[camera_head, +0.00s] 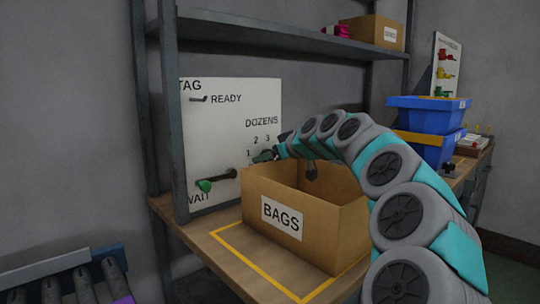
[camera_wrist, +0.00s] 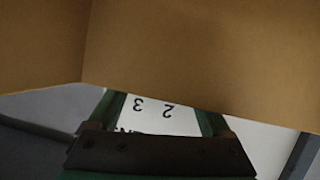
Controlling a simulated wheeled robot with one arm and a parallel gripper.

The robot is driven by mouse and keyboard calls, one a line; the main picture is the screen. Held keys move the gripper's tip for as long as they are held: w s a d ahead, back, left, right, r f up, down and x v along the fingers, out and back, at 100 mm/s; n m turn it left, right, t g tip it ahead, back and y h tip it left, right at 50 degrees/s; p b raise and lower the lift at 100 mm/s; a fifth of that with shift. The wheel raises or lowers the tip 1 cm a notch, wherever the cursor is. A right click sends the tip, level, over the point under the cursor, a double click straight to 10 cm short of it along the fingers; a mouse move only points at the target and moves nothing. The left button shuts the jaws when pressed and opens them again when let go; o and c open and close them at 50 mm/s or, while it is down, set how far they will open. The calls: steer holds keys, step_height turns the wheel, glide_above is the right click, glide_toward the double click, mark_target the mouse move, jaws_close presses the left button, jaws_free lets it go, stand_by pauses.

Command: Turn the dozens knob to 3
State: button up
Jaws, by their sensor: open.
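A white panel (camera_head: 235,115) on the shelf frame carries the word DOZENS with the numbers 1, 2 and 3 visible below it. The dozens knob itself is hidden in the head view, behind my gripper, my arm or the box. My gripper (camera_head: 264,156) is by the panel, just below the numbers.
An open cardboard box marked BAGS (camera_head: 283,216) stands on the bench under my arm; its cardboard (camera_wrist: 190,50) fills the upper wrist view. A green-ended lever (camera_head: 206,185) is at the panel's lower left. Blue bins (camera_head: 428,117) stand at right. A shelf (camera_head: 265,38) runs above.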

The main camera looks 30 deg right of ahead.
jaws_close()
steer(key=shift+d+r+m+y, duration=0.15)
steer(key=shift+m+y, duration=0.55)
steer(key=shift+m, duration=0.4)
jaws_free()
steer(key=b+v, duration=0.1)
steer(key=v, duration=0.6)
steer(key=shift+s+r, duration=0.15)
steer(key=shift+s, duration=0.15)
